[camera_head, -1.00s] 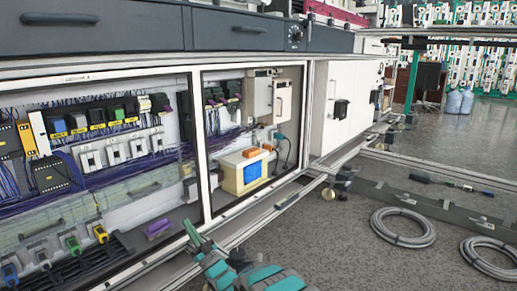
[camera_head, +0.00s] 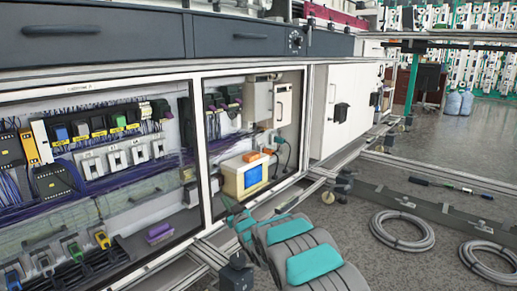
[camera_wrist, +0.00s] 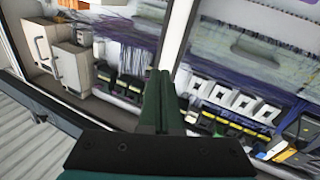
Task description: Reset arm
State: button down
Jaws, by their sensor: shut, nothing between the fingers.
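My gripper (camera_wrist: 160,76) shows in the wrist view as two dark green fingers pressed together, with nothing between them. They point at the open electrical cabinet, which appears turned over in that view. In the head view my grey and teal arm rises from the bottom middle. The gripper's green tip (camera_head: 230,207) shows there in front of the cabinet's lower frame, and most of the gripper is hidden behind the arm. I cannot tell how far the fingers are from the cabinet.
The cabinet frame (camera_head: 203,150) holds wired modules, a yellow-and-white unit with a blue screen (camera_head: 245,175) and a purple connector (camera_head: 159,233). Grey drawers (camera_head: 90,30) run above. Cable coils (camera_head: 402,231) lie on the floor at right.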

jog(key=s+d+r+m+g+h+p, duration=0.1)
jog(key=s+d+r+m+h, duration=0.2)
jog(key=d, duration=0.5)
jog(key=s+d+r+g+h+p, duration=0.1)
jog(key=s+d+r+g+h, duration=0.2)
jog(key=d, duration=0.4)
jog(key=s+d+r+m+g+h+p, duration=0.2)
jog(key=s+d+g+h, duration=0.15)
jog(key=s+d, duration=0.7)
jog(key=s+r+m+g+p, duration=0.1)
jog(key=s+g, duration=0.4)
jog(key=s, duration=2)
jog(key=s+d+r+m+g+p, duration=0.1)
jog(key=s+g, duration=0.4)
jog(key=s, duration=2)
jog(key=shift+s+d+r+p, duration=0.3)
jog(key=shift+s+r+p, duration=0.1)
jog(key=shift+p, duration=0.35)
